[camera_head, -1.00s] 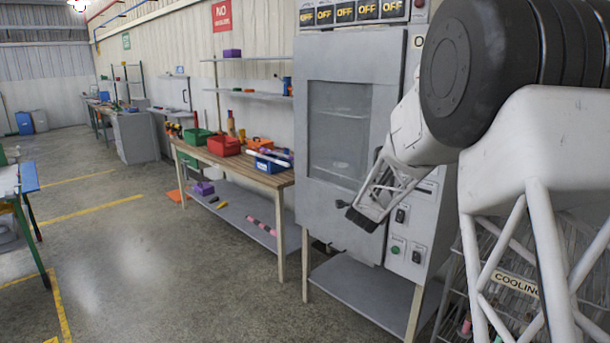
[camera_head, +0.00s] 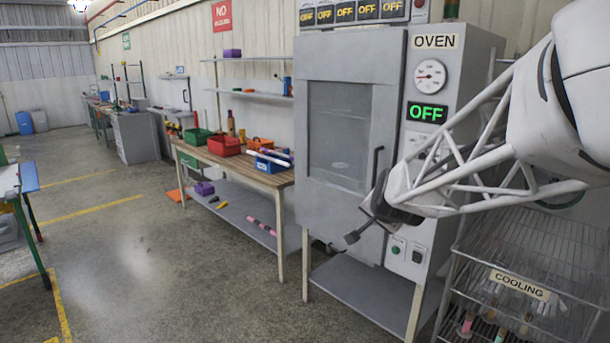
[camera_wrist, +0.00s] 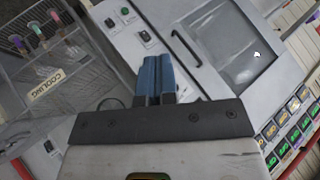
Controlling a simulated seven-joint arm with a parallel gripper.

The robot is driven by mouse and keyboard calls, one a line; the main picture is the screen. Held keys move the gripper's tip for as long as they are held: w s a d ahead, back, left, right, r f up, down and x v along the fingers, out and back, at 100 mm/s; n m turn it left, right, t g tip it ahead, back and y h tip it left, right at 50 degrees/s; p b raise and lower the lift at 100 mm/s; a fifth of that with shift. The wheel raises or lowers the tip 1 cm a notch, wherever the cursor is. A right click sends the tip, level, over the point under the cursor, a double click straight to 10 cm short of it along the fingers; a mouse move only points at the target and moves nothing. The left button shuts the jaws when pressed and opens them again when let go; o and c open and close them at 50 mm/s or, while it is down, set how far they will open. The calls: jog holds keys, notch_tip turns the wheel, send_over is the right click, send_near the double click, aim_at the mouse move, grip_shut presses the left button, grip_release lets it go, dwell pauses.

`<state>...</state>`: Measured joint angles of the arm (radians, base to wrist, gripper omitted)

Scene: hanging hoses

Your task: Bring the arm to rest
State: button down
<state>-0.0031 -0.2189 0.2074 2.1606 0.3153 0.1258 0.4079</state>
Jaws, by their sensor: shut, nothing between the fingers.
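My arm reaches in from the right side of the head view. My gripper (camera_head: 352,237) hangs in front of the lower part of the oven door, at the arm's left end. In the wrist view its two blue fingers (camera_wrist: 157,75) lie side by side, shut and empty. The grey oven (camera_head: 345,130) has a closed door with a dark handle, and its display reads OFF. In the wrist view the oven door (camera_wrist: 230,45) and its control panel (camera_wrist: 140,30) lie beyond the fingers. I cannot tell the exact gap between the gripper and the oven.
A wire cooling rack (camera_head: 530,250) with gloves and coloured pieces stands right of the oven. A wooden workbench (camera_head: 235,168) with red, green and blue bins stands to the left. The floor (camera_head: 150,250) in front is open. A blue-topped table (camera_head: 28,177) is at the far left.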

jog(key=s+f+n+g, duration=0.2)
jog(key=s+n+g, duration=0.1)
jog(key=s, duration=1.5)
jog(key=s+d+f+n+g, duration=0.1)
jog(key=s+n+g, duration=0.3)
jog(key=s, duration=1.4)
jog(key=shift+d+f+n+h, duration=0.15)
jog(key=shift+f+n+h, duration=0.25)
jog(key=shift+f, duration=0.05)
